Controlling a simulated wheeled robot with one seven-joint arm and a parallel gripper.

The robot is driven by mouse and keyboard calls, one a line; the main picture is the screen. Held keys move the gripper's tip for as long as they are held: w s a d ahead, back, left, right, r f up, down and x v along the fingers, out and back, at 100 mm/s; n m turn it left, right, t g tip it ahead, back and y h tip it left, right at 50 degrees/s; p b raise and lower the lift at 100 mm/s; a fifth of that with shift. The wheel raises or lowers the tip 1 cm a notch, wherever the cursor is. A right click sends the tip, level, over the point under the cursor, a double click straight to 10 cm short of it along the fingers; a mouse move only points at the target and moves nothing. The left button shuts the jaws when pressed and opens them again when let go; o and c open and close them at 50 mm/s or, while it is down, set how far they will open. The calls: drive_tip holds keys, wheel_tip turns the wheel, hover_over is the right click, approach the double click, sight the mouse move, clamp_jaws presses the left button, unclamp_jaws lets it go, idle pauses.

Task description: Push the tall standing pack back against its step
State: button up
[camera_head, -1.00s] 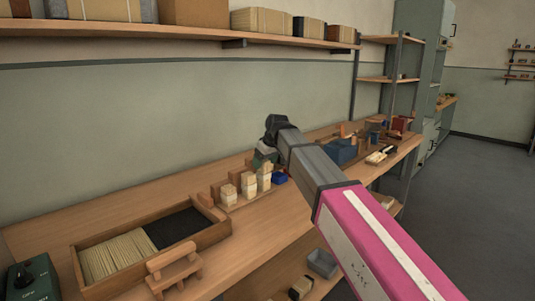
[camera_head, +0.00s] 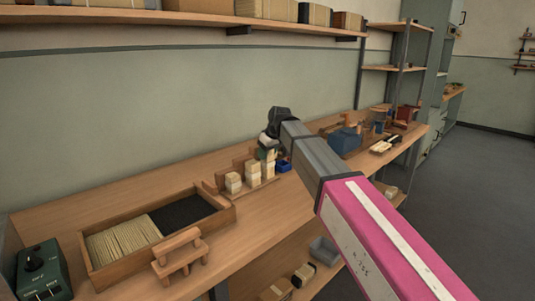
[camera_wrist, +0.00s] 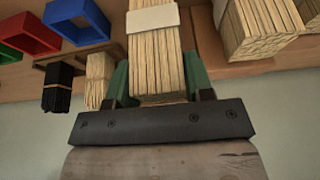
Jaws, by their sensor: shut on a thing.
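Several banded bristle packs stand in a row on a wooden stepped holder on the bench. The tall pack (camera_wrist: 155,55), tan with a white band, stands between my green fingers in the wrist view. My gripper (camera_wrist: 157,82) is shut on it. In the head view my gripper (camera_head: 268,152) is at the far right end of the row, and the tall pack (camera_head: 269,168) shows partly beneath it. A neighbouring pack (camera_wrist: 262,28) with a white band stands to the right in the wrist view. Whether the tall pack touches its step is hidden.
Black (camera_wrist: 58,88) and tan (camera_wrist: 98,80) small bundles are to the left in the wrist view. A wooden tray (camera_head: 112,278) of bristles and a small wooden stand (camera_head: 180,262) are at the front left.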

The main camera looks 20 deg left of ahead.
drive_tip(key=shift+w+a, duration=0.4)
drive_tip(key=shift+a, duration=0.25)
drive_tip(key=shift+r, duration=0.1)
drive_tip(key=o, duration=0.9)
drive_tip(key=shift+a, duration=0.15)
drive_tip(key=shift+o, duration=0.6)
drive_tip(key=v, duration=1.1)
drive_tip(key=shift+d, duration=0.4)
drive_tip(key=shift+s, duration=0.1)
